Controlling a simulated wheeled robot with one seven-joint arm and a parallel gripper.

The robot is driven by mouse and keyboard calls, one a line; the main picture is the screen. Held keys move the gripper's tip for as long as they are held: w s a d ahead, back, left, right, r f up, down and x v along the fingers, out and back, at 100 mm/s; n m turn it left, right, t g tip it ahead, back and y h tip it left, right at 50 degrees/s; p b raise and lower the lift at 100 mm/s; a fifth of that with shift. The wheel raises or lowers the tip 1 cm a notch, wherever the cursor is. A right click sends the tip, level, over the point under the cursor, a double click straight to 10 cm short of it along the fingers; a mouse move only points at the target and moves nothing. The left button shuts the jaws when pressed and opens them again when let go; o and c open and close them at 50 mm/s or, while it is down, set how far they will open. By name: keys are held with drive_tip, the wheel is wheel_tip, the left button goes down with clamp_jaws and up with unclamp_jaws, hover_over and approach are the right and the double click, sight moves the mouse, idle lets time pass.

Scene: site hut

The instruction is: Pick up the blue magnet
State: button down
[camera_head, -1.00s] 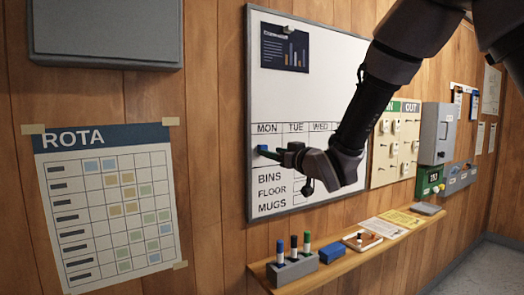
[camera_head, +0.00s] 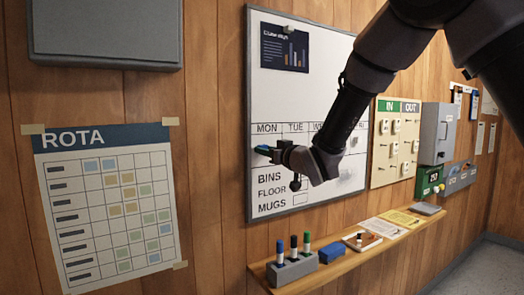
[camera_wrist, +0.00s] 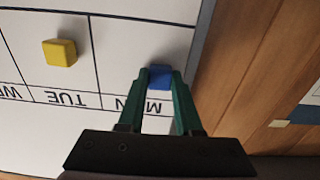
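The blue magnet (camera_wrist: 159,76) is on the whiteboard by the MON heading. In the wrist view it sits between the green fingertips of my gripper (camera_wrist: 160,80), with little or no gap on either side. The fingers partly cover its edges. Whether they press on it or only straddle it cannot be told. In the head view my gripper (camera_head: 268,152) reaches the MON column from the right, with a bit of the magnet's blue (camera_head: 263,148) showing at the fingertips. The magnet appears to be still against the board.
A yellow magnet (camera_wrist: 60,52) is in the TUE column beside it. The whiteboard (camera_head: 345,50) has a raised frame close to the fingers. A rota sheet (camera_head: 108,205) hangs at left.

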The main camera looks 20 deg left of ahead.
idle(0.5)
drive_tip(key=shift+v, duration=2.25)
drive_tip(key=shift+r, duration=0.1)
drive_tip(key=shift+s+d+r, duration=0.7)
drive_tip(key=shift+s+d, duration=0.15)
drive_tip(key=shift+d, duration=0.1)
drive_tip(key=shift+s+d+r, duration=0.7)
drive_tip(key=shift+s+d, duration=0.1)
drive_tip(key=shift+d, duration=0.1)
